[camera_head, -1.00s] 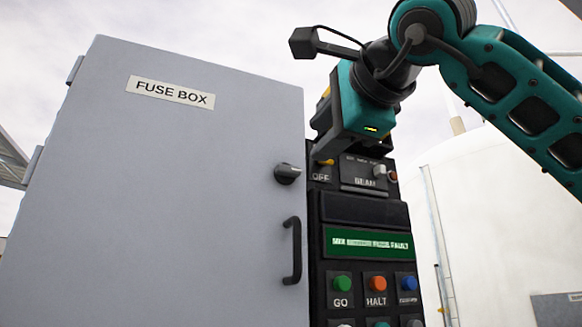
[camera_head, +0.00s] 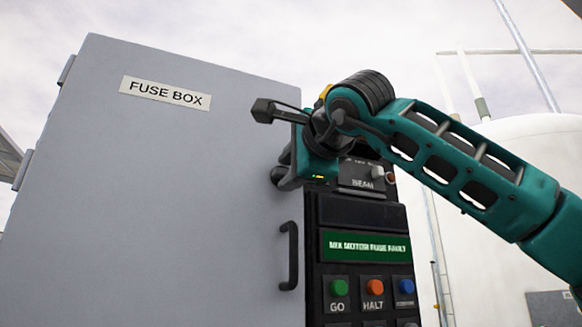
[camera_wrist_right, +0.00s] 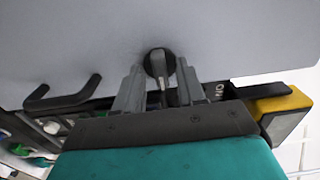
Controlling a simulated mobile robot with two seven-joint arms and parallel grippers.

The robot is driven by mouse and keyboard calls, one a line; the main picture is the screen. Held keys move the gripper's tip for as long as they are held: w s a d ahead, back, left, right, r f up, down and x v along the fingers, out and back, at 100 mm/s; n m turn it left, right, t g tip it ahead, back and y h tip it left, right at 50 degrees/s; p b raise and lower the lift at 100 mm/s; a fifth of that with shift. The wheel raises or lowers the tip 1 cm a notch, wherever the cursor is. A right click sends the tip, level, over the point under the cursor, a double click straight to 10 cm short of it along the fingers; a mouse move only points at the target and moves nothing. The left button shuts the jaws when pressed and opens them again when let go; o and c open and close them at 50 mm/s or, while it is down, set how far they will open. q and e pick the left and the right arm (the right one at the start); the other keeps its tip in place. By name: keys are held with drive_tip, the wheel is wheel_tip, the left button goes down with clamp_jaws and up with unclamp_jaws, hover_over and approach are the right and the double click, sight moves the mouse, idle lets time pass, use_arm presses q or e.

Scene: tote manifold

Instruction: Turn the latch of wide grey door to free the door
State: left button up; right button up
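The wide grey door (camera_head: 170,190), labelled FUSE BOX, is closed in the head view. Its black bar handle (camera_head: 289,256) is near the right edge, and also shows in the wrist view (camera_wrist_right: 62,98). The latch (camera_wrist_right: 159,66) is a dark round knob with a grey lever, above the handle; in the head view it (camera_head: 277,175) is mostly hidden by my gripper. My right gripper (camera_head: 288,180) is at the latch. In the wrist view its fingers (camera_wrist_right: 159,88) are apart, one on each side of the latch; contact cannot be told. My left gripper is not in view.
A black control panel (camera_head: 360,215) stands right of the door, with a BEAM switch, a green display (camera_head: 366,246) and coloured GO and HALT buttons (camera_head: 339,288). A white tank (camera_head: 510,170) is behind. The space in front of the door's left part is clear.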

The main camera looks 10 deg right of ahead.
drive_tip(key=c, duration=0.5)
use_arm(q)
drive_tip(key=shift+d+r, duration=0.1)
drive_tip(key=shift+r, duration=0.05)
use_arm(e)
clamp_jaws()
drive_tip(key=shift+m, duration=0.4)
drive_tip(key=shift+f+m+b, duration=0.1)
drive_tip(key=shift+m+b, duration=0.4)
drive_tip(key=shift+m, duration=0.5)
drive_tip(key=m+b, duration=0.1)
drive_tip(key=m, duration=0.2)
drive_tip(key=shift+m, duration=1.2)
drive_tip(key=m+b, duration=0.1)
drive_tip(key=m, duration=0.4)
drive_tip(key=shift+b, duration=0.35)
use_arm(q)
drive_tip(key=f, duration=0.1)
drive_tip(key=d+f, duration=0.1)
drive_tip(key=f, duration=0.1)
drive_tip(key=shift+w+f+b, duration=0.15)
drive_tip(key=shift+b, duration=0.25)
use_arm(e)
drive_tip(key=m, duration=0.4)
drive_tip(key=shift+m, duration=0.3)
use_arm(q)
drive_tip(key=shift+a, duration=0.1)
